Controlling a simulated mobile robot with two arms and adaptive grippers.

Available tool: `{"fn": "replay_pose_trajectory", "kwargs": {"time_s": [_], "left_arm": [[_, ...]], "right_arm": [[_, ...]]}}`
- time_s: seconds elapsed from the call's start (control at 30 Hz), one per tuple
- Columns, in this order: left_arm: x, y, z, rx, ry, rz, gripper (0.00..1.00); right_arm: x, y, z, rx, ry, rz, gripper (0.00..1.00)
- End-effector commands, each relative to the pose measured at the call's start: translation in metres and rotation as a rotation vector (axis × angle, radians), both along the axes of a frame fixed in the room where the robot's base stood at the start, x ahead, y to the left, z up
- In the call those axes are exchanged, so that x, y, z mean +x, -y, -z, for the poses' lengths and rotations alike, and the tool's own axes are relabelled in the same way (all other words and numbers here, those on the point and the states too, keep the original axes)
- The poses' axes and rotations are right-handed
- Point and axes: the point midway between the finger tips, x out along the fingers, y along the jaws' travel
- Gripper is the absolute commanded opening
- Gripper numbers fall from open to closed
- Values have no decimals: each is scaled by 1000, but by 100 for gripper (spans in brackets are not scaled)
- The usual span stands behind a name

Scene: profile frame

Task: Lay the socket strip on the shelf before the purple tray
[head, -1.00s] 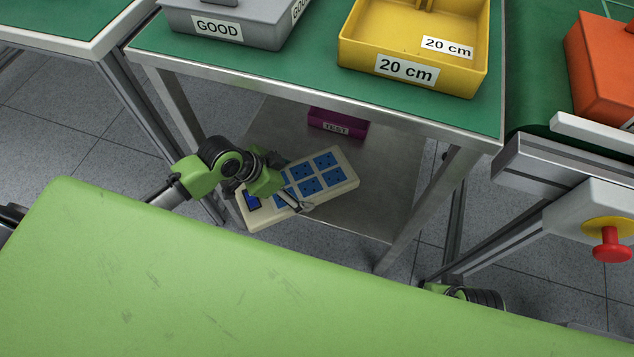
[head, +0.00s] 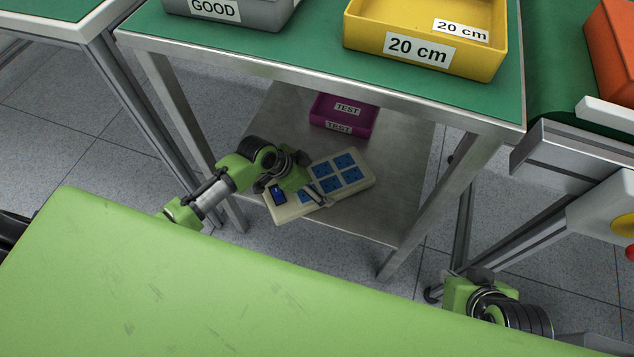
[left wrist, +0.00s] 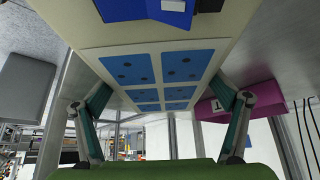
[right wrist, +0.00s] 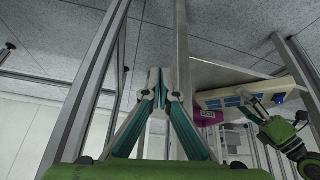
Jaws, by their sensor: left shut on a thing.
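The socket strip (head: 352,168) is cream with blue sockets and lies slantwise over the front part of the grey lower shelf (head: 395,215). Its near left end reaches past the shelf's front edge. My left gripper (head: 318,194) is shut across the strip; in the left wrist view its fingers flank the strip (left wrist: 150,62) on both sides. I cannot tell whether the strip touches the shelf. The purple tray (head: 368,118), labelled TEST, stands farther back on the shelf, apart from the strip. My right gripper (right wrist: 160,88) is shut and empty, off to the right of the shelf.
The green table top above (head: 300,55) overhangs the shelf and carries a yellow bin (head: 370,40) and a grey bin (head: 270,12). Metal legs (head: 455,185) stand at the shelf's sides. Bare shelf shows to the right of the strip.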

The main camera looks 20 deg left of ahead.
Motion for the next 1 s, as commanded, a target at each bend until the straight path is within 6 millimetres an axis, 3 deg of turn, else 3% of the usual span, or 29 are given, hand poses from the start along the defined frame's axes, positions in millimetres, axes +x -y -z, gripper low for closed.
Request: {"fn": "replay_pose_trajectory", "kwargs": {"time_s": [0.47,0.5,0.53,0.87,1.0], "left_arm": [[1,0,3,-2,3,-1,55],[0,0,4,0,0,0,92],[0,0,4,0,0,0,100],[0,0,3,0,0,0,100],[-4,-5,-6,1,-1,0,100]], "right_arm": [[10,-3,-3,8,40,-3,0],[11,-3,-4,9,46,-3,0],[11,-3,-4,10,47,-3,0],[10,-3,-5,8,43,-3,0],[-7,1,0,-5,-30,2,0]]}}
